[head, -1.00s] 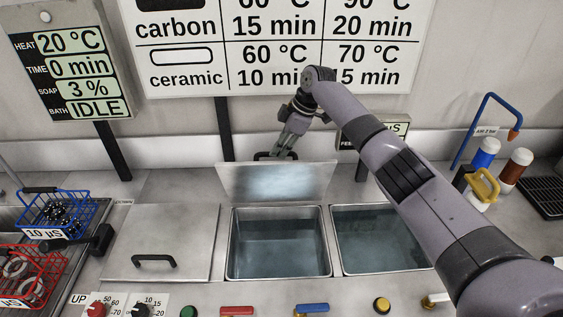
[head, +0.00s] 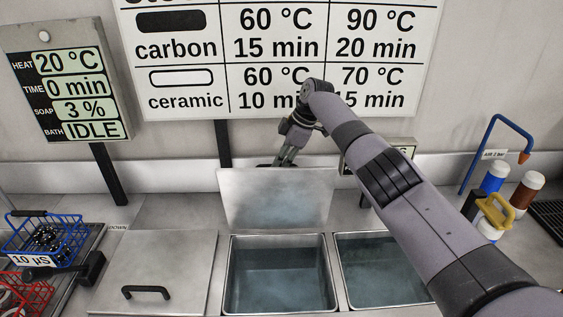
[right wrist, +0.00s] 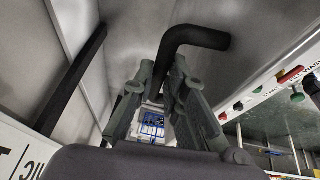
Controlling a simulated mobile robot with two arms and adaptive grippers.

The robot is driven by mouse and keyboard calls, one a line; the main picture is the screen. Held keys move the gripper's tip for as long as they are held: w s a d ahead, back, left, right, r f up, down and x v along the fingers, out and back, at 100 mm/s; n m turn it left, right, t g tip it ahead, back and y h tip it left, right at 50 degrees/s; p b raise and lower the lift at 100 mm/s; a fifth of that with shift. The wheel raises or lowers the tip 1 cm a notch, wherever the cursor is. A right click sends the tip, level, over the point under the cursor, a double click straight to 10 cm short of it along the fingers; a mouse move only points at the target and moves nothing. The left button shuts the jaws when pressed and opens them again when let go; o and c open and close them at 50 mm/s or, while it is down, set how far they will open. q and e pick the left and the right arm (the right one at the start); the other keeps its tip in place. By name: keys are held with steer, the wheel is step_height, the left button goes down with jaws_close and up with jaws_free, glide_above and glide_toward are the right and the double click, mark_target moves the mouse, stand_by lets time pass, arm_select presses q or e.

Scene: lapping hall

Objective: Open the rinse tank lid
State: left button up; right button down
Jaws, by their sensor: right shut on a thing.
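A flat grey metal lid (head: 274,200) stands raised at the back edge of the middle tank (head: 280,278), which is open and holds water. My right gripper (head: 284,160) is behind the lid's top edge, and its fingers are partly hidden there. In the right wrist view my right gripper (right wrist: 168,112) is shut on the lid's black bent handle (right wrist: 190,38). My left gripper is not in view.
A closed lid with a black handle (head: 147,292) lies left of the open tank. Another open water tank (head: 375,275) is on the right, partly behind my arm. A blue basket (head: 45,240), bottles (head: 494,178) and a wall panel (head: 65,95) stand around.

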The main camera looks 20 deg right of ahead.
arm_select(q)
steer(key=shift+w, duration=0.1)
arm_select(e)
steer(key=shift+s+d+f, duration=0.15)
steer(key=shift+s+f, duration=0.05)
steer(key=shift+f, duration=0.45)
steer(key=c, duration=2)
jaws_free()
steer(key=shift+c, duration=0.2)
steer(key=shift+o, duration=1.3)
steer(key=shift+w+f, duration=0.25)
steer(key=shift+w, duration=0.25)
steer(key=shift+o, duration=0.7)
steer(key=shift+w, duration=0.15)
steer(key=shift+o, duration=0.2)
steer(key=shift+r, duration=0.15)
steer(key=shift+s+r, duration=0.25)
steer(key=shift+s, duration=0.05)
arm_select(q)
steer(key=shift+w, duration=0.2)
arm_select(e)
steer(key=v, duration=1.2)
